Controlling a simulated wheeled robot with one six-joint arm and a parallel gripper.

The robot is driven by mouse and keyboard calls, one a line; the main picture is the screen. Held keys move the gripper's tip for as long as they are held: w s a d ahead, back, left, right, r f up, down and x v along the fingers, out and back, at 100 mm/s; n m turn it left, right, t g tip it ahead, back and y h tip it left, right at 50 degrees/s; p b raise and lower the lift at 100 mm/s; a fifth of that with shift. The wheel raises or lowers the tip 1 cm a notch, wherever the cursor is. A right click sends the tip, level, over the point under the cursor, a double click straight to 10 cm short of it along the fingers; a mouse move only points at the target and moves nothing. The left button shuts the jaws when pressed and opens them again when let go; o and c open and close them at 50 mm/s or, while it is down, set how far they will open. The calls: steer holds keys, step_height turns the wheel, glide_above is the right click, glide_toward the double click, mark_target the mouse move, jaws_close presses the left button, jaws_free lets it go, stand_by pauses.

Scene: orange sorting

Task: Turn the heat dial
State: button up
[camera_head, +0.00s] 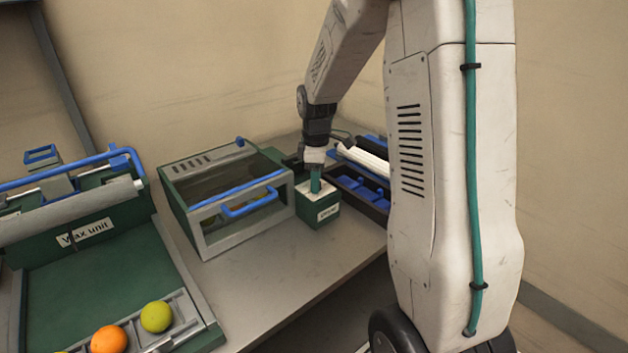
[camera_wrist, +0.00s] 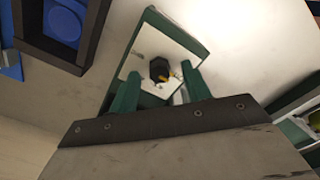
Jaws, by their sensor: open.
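The heat dial (camera_wrist: 159,69) is a black knob with a small yellow mark, on the pale top plate of a small green box (camera_wrist: 200,30). In the head view the green box (camera_head: 316,217) stands on the bench with a white label on its front; the dial is hidden there. My gripper (camera_wrist: 161,78) points down at the box, its two green fingers apart on either side of the dial in the wrist view. I cannot tell whether they touch it. In the head view my gripper (camera_head: 315,184) is right over the box top.
A green and grey box with a blue handle (camera_head: 250,205) stands just left of the dial box. A dark tray with blue compartments (camera_head: 358,190) lies close on the right. The wax unit (camera_head: 85,232) and several fruits, including an orange (camera_head: 108,340), are at left. Bare bench (camera_head: 262,285) lies in front.

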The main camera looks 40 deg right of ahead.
steer(key=shift+f, duration=0.3)
